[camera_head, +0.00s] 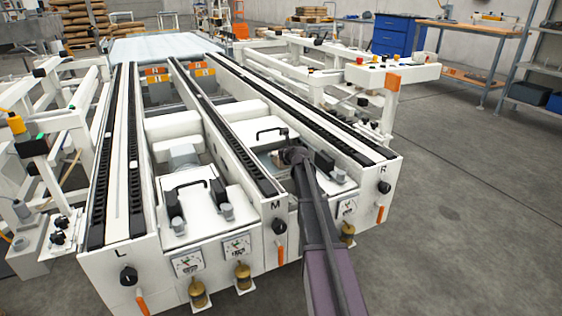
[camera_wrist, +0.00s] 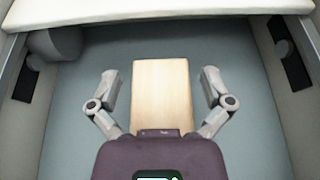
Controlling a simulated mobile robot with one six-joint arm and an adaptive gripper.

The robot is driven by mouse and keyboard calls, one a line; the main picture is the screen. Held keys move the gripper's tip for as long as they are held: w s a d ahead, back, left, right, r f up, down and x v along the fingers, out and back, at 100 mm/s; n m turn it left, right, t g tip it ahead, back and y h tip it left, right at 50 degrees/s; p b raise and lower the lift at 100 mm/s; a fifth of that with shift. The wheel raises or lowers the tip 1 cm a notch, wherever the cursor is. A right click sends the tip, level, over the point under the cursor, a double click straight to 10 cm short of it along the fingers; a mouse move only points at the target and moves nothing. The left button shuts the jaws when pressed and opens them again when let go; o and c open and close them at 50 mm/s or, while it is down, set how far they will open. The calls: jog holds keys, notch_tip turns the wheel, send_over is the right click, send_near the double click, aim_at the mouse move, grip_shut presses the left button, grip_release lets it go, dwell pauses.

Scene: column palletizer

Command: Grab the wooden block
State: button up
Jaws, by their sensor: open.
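The wooden block (camera_wrist: 162,92) is a pale tan rectangle in the middle of the wrist view, on a grey-blue floor inside a white-walled bay. My gripper (camera_wrist: 160,82) is open, with one finger on each side of the block and a visible gap on both sides. The block's near end is hidden behind my gripper body. In the head view my arm reaches into the right bay of the white conveyor machine, and my gripper (camera_head: 292,157) shows only as a small dark shape there.
White walls (camera_wrist: 30,110) enclose the bay, with a pale ledge (camera_wrist: 150,10) across the far side. A round grey part (camera_wrist: 55,42) sits at the far left. The right rail (camera_head: 330,130) and middle rail (camera_head: 225,125) flank my arm. Open floor (camera_head: 470,210) lies to the right.

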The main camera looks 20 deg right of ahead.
jog(key=shift+c, duration=0.2)
jog(key=c, duration=1.1)
jog(key=shift+r, duration=0.2)
notch_tip(320, 180, up, 10)
jog(key=p, duration=1)
jog(key=shift+f, duration=0.2)
